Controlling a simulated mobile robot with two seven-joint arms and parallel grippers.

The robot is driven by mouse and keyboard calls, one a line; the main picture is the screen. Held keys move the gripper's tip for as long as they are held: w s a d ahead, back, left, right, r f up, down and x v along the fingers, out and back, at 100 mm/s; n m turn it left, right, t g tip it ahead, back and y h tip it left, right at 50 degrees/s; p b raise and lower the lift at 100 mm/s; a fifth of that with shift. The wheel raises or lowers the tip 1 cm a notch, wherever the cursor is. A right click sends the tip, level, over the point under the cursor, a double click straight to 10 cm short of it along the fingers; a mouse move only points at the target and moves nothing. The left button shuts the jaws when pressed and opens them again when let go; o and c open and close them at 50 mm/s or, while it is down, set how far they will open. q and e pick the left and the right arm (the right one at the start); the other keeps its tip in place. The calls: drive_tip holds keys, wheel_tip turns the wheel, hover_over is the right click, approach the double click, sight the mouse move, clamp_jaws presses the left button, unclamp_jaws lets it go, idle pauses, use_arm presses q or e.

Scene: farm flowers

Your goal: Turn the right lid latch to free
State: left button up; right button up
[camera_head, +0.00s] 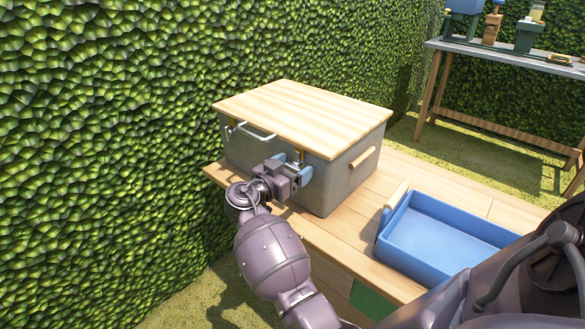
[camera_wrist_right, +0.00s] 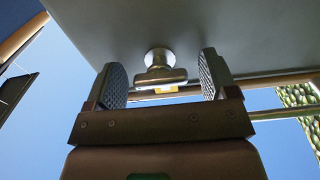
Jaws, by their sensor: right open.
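A grey box (camera_head: 338,186) with a pale wooden lid (camera_head: 303,117) stands on the wooden table. The right lid latch (camera_head: 298,157) is a metal fitting on the box's front, below the lid edge. In the right wrist view the latch (camera_wrist_right: 161,74) shows as a round post with a crossbar. My right gripper (camera_head: 292,168) is at the box front, close to this latch. Its jaws (camera_wrist_right: 162,80) are open, with one finger on each side of the latch and visible gaps between. A left latch (camera_head: 229,131) also sits on the front. My left gripper is not in view.
A metal handle (camera_head: 257,132) is on the box front, left of the right latch. A wooden handle (camera_head: 363,157) is on its right side. A blue tray (camera_head: 446,237) stands to the right on the table (camera_head: 323,240). A hedge (camera_head: 100,150) rises close on the left.

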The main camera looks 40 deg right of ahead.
drive_tip(key=shift+c, duration=0.4)
drive_tip(key=c, duration=0.9)
drive_tip(key=shift+o, duration=0.2)
